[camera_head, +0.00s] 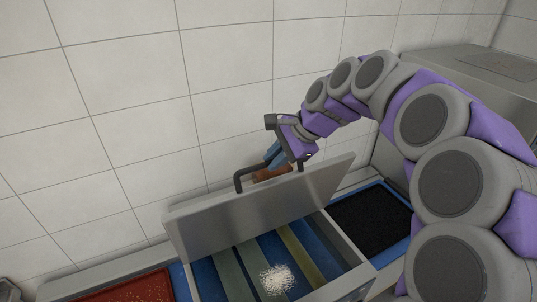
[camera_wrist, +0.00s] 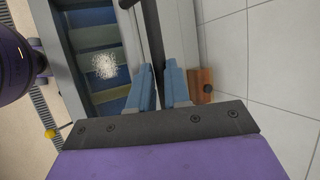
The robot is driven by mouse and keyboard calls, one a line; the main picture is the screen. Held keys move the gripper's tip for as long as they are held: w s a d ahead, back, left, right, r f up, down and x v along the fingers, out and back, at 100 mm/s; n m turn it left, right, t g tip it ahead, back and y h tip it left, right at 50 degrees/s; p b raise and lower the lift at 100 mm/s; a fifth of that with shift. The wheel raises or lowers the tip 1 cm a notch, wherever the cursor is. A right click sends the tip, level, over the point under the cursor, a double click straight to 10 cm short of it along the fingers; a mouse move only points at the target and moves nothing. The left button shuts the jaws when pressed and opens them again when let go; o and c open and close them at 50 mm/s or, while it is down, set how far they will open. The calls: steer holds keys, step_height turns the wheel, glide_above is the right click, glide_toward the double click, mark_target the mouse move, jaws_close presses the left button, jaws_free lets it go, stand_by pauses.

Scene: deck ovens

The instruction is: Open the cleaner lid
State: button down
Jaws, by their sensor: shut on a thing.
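The cleaner lid (camera_head: 258,212) is a grey metal panel. It stands raised and tilted up over its box in the head view. A dark bar handle (camera_head: 239,182) is fixed near its top edge. My gripper (camera_head: 274,157) is at this handle, behind the lid's upper edge. In the wrist view the blue fingers of my gripper (camera_wrist: 160,88) are on either side of the dark handle bar (camera_wrist: 153,35), shut on it. The opened box shows blue and olive strips (camera_head: 232,272) inside, with a white granular heap (camera_head: 276,279) on them.
A blue-rimmed tray with a black surface (camera_head: 370,222) lies right of the box. A red tray (camera_head: 127,287) lies at the lower left. A brown block (camera_wrist: 201,84) sits by the tiled wall (camera_head: 130,110), close to my fingers. A grey metal housing (camera_head: 470,68) stands at the right.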

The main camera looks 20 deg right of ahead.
steer(key=shift+t, duration=0.7)
steer(key=s, duration=0.1)
steer(key=s+f+b, duration=0.1)
steer(key=s, duration=0.1)
steer(key=s+d+b, duration=0.1)
steer(key=s, duration=0.1)
steer(key=shift+f, duration=0.2)
steer(key=c, duration=1.1)
jaws_free()
steer(key=v, duration=1.7)
steer(key=shift+d, duration=0.35)
